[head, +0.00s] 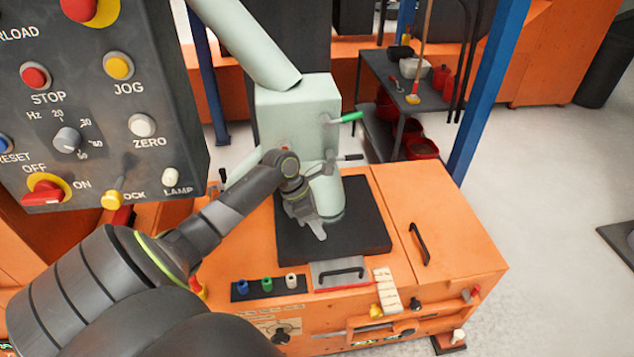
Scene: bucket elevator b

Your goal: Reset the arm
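My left arm reaches in from the lower left across the orange machine cabinet (440,205). My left gripper (318,228) is above the black plate (362,240) on the cabinet top, in front of the pale green machine housing (290,110). Its fingers point down and to the right, and I cannot make out a gap between them. I see nothing clearly held in it. My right arm and gripper are not in the view.
A dark control panel (100,95) with several buttons and knobs fills the upper left, close to my arm. A green-handled lever (348,117) sticks out of the housing. A grey shelf cart (400,100) and blue posts (488,85) stand behind.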

